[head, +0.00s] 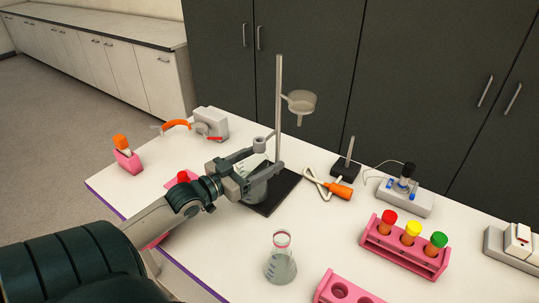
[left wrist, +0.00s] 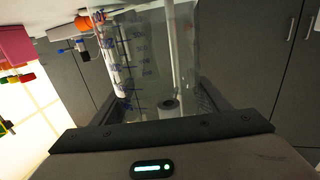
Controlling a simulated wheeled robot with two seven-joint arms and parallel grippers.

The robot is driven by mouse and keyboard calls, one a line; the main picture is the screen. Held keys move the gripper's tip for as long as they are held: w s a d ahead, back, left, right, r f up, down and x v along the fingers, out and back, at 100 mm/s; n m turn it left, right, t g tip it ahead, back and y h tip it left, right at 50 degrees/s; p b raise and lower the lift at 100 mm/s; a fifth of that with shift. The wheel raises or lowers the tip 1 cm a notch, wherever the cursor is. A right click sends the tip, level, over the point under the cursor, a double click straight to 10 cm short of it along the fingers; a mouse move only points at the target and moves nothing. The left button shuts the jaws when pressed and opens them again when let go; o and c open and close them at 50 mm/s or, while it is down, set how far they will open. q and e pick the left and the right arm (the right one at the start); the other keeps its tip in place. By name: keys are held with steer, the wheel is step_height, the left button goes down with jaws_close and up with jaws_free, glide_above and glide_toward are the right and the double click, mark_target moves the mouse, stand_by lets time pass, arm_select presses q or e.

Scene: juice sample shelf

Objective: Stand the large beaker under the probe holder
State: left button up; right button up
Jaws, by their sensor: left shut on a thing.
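The large beaker is clear with blue graduation marks and fills the middle of the left wrist view (left wrist: 140,60). In the head view the beaker (head: 257,190) is partly hidden by my left gripper (head: 243,176), whose fingers are shut on it. The beaker is at the black base plate (head: 272,201) of a tall stand; I cannot tell whether it touches the plate. A grey cylindrical holder (head: 260,145), apparently the probe holder, juts from the stand's pole (head: 279,105) just above the gripper. My right gripper is not in view.
A funnel (head: 301,102) hangs on the pole's right. A flask (head: 281,262) stands in front, and a pink tube rack (head: 405,247) is at right. An orange-handled tool (head: 338,190) and a small black stand (head: 346,167) lie right of the base. White table is clear around the flask.

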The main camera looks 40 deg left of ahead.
arm_select(q)
steer(key=shift+w, duration=0.15)
steer(key=shift+w+a+r+p, duration=0.15)
steer(key=shift+w+p, duration=0.35)
steer(key=shift+w, duration=1)
steer(key=shift+w+f, duration=0.2)
steer(key=shift+f, duration=0.05)
steer(key=shift+s+f, duration=0.15)
steer(key=shift+f, duration=0.45)
steer(key=shift+f, duration=0.1)
steer(key=o, duration=1.9)
steer(key=shift+f, duration=0.1)
steer(key=shift+c, duration=0.2)
